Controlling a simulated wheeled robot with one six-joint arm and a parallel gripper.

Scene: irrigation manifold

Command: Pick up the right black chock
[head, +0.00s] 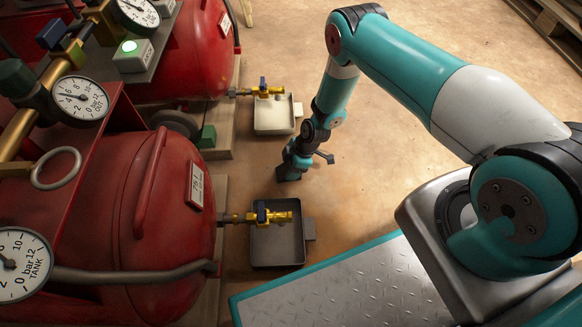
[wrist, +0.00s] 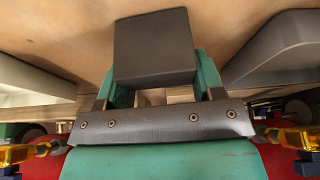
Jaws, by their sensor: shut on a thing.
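A black chock (wrist: 155,45) fills the middle top of the wrist view as a dark, flat-faced block. My gripper (wrist: 159,78) has its two green fingers shut on its left and right sides. In the head view my gripper (head: 291,165) points down over the floor between the two drip trays, with a dark block at its tip. I cannot tell whether the chock touches the floor. I make out no second black chock.
A pale tray (head: 275,115) lies behind my gripper and a dark grey tray (head: 278,246) in front, both under yellow valves. Red tanks (head: 150,200) with gauges stand at left. A green block (head: 207,136) sits by a wheel. Floor to the right is open.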

